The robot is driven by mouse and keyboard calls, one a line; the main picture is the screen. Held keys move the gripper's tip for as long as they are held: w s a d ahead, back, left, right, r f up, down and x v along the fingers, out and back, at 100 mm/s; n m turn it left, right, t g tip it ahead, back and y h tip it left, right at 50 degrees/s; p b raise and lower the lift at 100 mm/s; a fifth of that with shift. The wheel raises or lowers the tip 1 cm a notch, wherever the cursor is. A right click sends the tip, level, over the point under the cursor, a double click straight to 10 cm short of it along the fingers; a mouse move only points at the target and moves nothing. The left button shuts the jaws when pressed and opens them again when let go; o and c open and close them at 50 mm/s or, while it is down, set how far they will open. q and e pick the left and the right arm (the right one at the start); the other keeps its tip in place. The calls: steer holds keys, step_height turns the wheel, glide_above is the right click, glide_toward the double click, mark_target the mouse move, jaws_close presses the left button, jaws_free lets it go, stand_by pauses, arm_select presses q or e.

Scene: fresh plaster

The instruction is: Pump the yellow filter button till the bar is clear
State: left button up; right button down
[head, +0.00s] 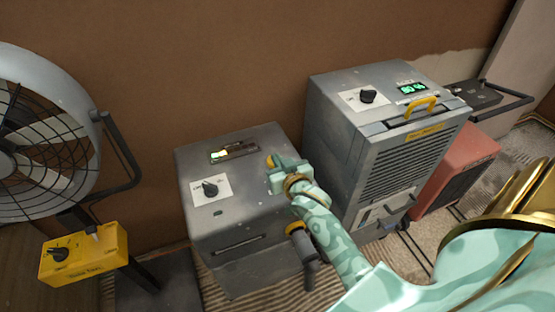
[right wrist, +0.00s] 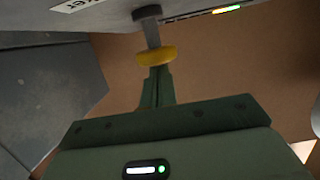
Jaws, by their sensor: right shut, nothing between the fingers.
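The grey filter box (head: 240,215) stands against the brown wall. Its yellow button (head: 270,160) sits at the right of the top face, mostly behind my gripper. In the right wrist view the button (right wrist: 156,55) is a yellow disc on a grey stem. The bar (head: 233,152) is a narrow window on the top, partly lit pale yellow; in the wrist view a bar (right wrist: 228,9) glows green to orange. My right gripper (head: 276,170) is shut and empty, its fingertips (right wrist: 158,72) right at the button; whether they press it I cannot tell. My left gripper is out of view.
A black knob (head: 210,189) is on the box top. A grey dehumidifier (head: 385,150) with a green display stands close to the right, a red unit (head: 455,170) beyond it. A large fan (head: 45,130) and yellow control box (head: 84,254) stand left.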

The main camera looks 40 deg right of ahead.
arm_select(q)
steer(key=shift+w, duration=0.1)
arm_select(e)
steer(key=shift+s, duration=0.1)
steer(key=shift+f+b, duration=0.45)
steer(key=shift+f, duration=1)
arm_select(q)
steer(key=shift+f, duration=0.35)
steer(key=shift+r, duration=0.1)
arm_select(e)
steer(key=shift+r, duration=0.1)
